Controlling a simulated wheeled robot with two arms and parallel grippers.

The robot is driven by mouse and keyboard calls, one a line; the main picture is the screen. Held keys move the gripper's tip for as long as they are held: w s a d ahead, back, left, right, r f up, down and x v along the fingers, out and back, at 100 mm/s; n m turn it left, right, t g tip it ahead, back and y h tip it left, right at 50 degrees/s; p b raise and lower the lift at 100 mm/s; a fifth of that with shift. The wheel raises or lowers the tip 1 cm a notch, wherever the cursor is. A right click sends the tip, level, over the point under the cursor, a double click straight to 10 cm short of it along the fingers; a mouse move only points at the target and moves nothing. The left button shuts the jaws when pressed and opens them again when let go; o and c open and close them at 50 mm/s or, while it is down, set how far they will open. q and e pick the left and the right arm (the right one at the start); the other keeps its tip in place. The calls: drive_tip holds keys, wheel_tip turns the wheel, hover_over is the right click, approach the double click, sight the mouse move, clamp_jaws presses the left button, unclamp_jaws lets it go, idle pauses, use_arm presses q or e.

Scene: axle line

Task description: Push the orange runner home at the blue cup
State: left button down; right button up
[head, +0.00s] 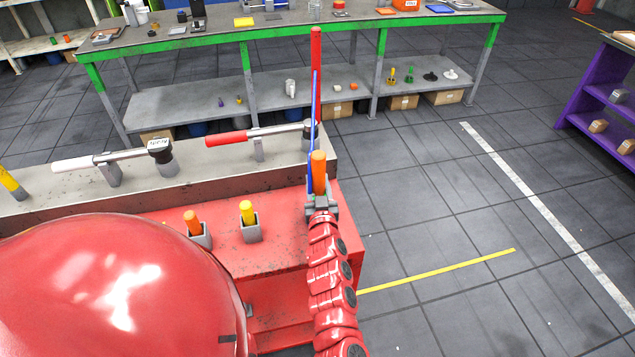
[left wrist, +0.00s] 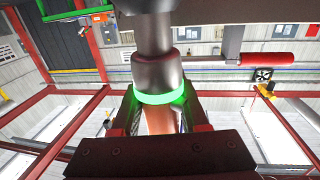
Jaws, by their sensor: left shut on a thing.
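The orange runner (head: 319,170) stands up between the jaws of my left gripper (head: 321,205), at the right end of the red bench. In the left wrist view the gripper (left wrist: 158,118) is shut on an orange shaft (left wrist: 158,122). A glowing green ring (left wrist: 160,97) and a grey collar (left wrist: 158,72) sit directly beyond the fingers. A dark cup (head: 310,135) stands behind, partly hidden by a thin blue strip (head: 313,100) and a red pole (head: 316,60). I cannot tell whether the runner is fully seated. My right gripper is not in view.
An orange peg (head: 193,222) and a yellow peg (head: 247,212) stand in grey holders on the red bench. Red-ended (head: 227,138) and white-ended (head: 72,164) axles lie on supports behind. A green-edged workbench (head: 290,38) stands further back. Floor to the right is open.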

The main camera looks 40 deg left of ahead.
use_arm(q)
drive_tip(key=shift+f+b, duration=0.75)
drive_tip(key=shift+f, duration=0.2)
drive_tip(key=shift+c, duration=2.2)
unclamp_jaws()
drive_tip(key=shift+r, duration=0.1)
drive_tip(key=shift+o, duration=0.4)
drive_tip(key=v, duration=1.7)
drive_tip(key=shift+s+p, duration=0.2)
drive_tip(key=shift+p, duration=0.15)
drive_tip(key=shift+d, duration=0.15)
